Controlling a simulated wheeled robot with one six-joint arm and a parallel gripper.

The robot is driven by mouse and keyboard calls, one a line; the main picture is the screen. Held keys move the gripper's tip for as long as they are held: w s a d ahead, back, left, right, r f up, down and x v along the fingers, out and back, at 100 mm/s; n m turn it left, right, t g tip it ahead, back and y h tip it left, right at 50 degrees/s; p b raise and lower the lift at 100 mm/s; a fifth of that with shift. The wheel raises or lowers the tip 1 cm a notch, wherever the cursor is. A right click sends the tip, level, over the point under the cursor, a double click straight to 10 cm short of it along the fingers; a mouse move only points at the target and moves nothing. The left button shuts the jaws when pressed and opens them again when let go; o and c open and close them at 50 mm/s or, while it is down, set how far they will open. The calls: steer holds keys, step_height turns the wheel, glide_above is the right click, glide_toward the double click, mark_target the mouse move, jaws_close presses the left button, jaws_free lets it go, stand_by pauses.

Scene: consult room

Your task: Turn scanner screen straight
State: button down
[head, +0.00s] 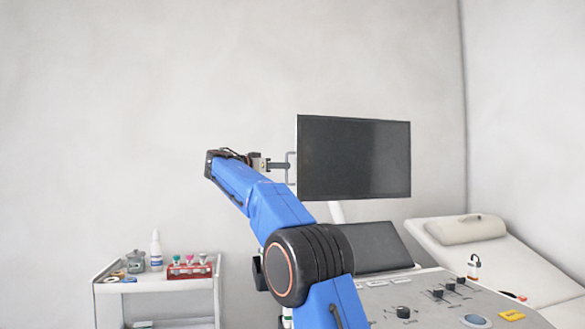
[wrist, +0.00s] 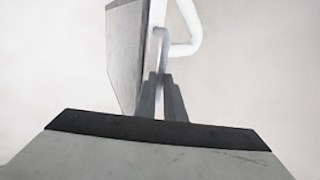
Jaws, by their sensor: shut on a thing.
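The scanner screen (head: 354,158) is a dark flat panel held up on a pale post above the scanner console (head: 440,300). In the head view it faces me, a little angled, its left edge looking taller than its right. A pale bracket-shaped handle (head: 291,168) stands out from its left edge. My gripper (head: 283,166) reaches it from the left and is shut on the handle.
An exam couch (head: 520,265) with a pillow stands at the right. The console with knobs lies below the screen. The wall behind is bare.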

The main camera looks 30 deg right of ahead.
steer(key=shift+w+a, duration=0.1)
steer(key=shift+w, duration=0.7)
steer(key=c, duration=1.8)
jaws_free()
steer(key=shift+c, duration=0.2)
steer(key=v, duration=1.7)
steer(key=shift+a, duration=0.2)
steer(key=shift+s+r, duration=0.1)
